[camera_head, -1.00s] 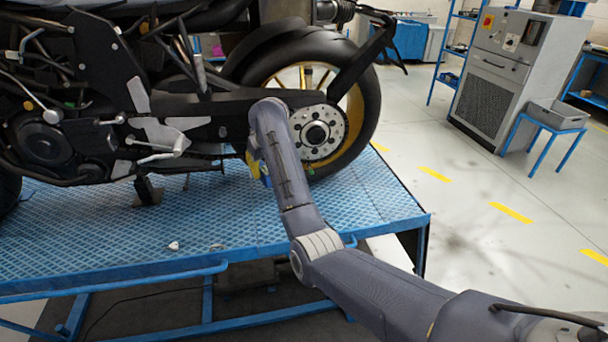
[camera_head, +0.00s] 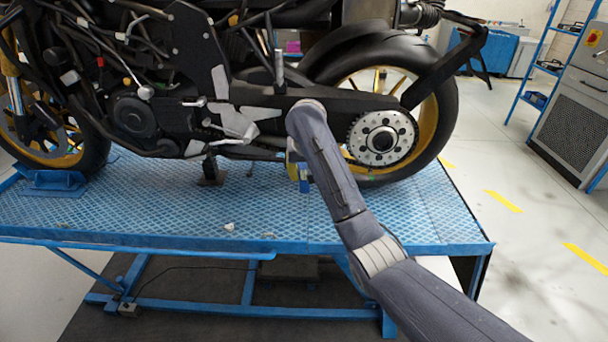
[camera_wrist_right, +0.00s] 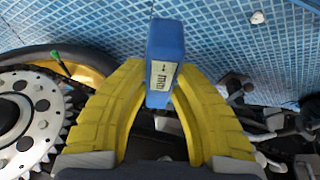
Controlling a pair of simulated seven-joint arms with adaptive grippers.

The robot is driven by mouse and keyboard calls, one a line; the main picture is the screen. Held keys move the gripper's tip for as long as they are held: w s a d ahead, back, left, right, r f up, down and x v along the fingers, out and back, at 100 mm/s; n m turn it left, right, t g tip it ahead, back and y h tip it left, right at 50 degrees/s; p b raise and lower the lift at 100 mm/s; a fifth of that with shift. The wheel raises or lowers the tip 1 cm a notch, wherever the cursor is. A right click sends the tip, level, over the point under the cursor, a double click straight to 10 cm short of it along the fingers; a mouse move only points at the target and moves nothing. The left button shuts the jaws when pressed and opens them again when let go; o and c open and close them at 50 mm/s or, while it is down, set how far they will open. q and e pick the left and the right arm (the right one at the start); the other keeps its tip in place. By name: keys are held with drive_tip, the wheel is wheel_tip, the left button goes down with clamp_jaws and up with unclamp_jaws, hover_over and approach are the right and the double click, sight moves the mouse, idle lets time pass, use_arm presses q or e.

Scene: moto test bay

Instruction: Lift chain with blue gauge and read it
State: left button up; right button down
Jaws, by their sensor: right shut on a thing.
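My right gripper (camera_wrist_right: 166,95) has yellow fingers that are shut on the blue gauge (camera_wrist_right: 165,38), a small block with a white scale and dark marks facing the wrist camera. In the head view the gauge (camera_head: 304,186) shows just below my right wrist, under the swingarm line, with a yellow finger beside it. The rear sprocket (camera_head: 382,139) is to the right of the gripper, and it also shows at the left of the wrist view (camera_wrist_right: 28,122). The chain is mostly hidden behind my arm and the swingarm. I cannot tell whether the gauge touches it.
The motorcycle's rear wheel (camera_head: 436,108) stands over the blue lift table (camera_head: 120,205). A small pale object (camera_head: 229,227) lies on the table near its front edge. A grey cabinet (camera_head: 577,125) stands at the right, with clear floor between.

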drive_tip(key=w, duration=0.8)
drive_tip(key=shift+w+d, duration=0.3)
drive_tip(key=shift+d, duration=0.1)
idle(1.0)
drive_tip(key=shift+w+r, duration=0.1)
drive_tip(key=shift+r, duration=2.55)
idle(1.0)
drive_tip(key=shift+f, duration=0.1)
drive_tip(key=shift+f, duration=2.4)
drive_tip(key=shift+s, duration=0.2)
